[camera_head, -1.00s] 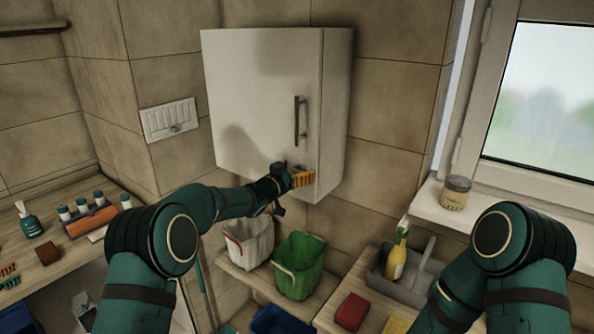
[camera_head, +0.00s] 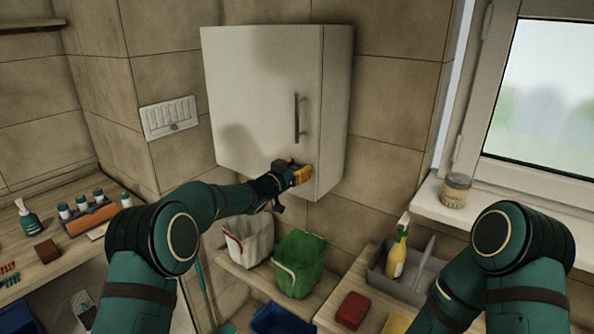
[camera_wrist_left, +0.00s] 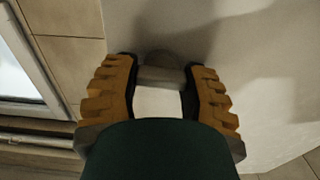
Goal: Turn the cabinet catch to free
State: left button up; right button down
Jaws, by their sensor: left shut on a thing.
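The white wall cabinet (camera_head: 255,90) hangs on the tiled wall, its door closed, with a vertical bar handle (camera_head: 297,118). My left gripper (camera_head: 298,173), with orange ribbed fingers, is at the lower right of the door, below the handle. In the left wrist view its two fingers (camera_wrist_left: 160,85) are shut on the grey catch (camera_wrist_left: 162,73), one on each side. The catch is hidden by the gripper in the head view. How far the catch is turned cannot be told. My right gripper is out of view.
A grey caddy (camera_head: 408,287) with a yellow spray bottle (camera_head: 397,255) stands to the right. A jar (camera_head: 455,190) sits on the windowsill.

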pick_arm(q)
jog(key=shift+f+m+b, duration=0.1)
jog(key=shift+m+b, duration=0.45)
jog(key=shift+m, duration=0.05)
jog(key=m+b, duration=0.2)
jog(key=shift+d+m, duration=0.1)
jog(key=shift+m, duration=0.2)
jog(key=m+b, duration=0.2)
jog(key=m, duration=0.1)
jog(key=shift+s+f+m+b, duration=0.1)
jog(key=shift+m+b, duration=0.2)
jog(key=shift+m, duration=0.1)
jog(key=m+b, duration=0.2)
jog(key=m, duration=0.1)
jog(key=shift+d+m, duration=0.1)
jog(key=shift+m, duration=0.2)
jog(key=m+b, duration=0.2)
jog(key=m, duration=0.2)
jog(key=shift+b, duration=0.35)
jog(key=shift+m+b, duration=0.55)
jog(key=shift+m, duration=0.55)
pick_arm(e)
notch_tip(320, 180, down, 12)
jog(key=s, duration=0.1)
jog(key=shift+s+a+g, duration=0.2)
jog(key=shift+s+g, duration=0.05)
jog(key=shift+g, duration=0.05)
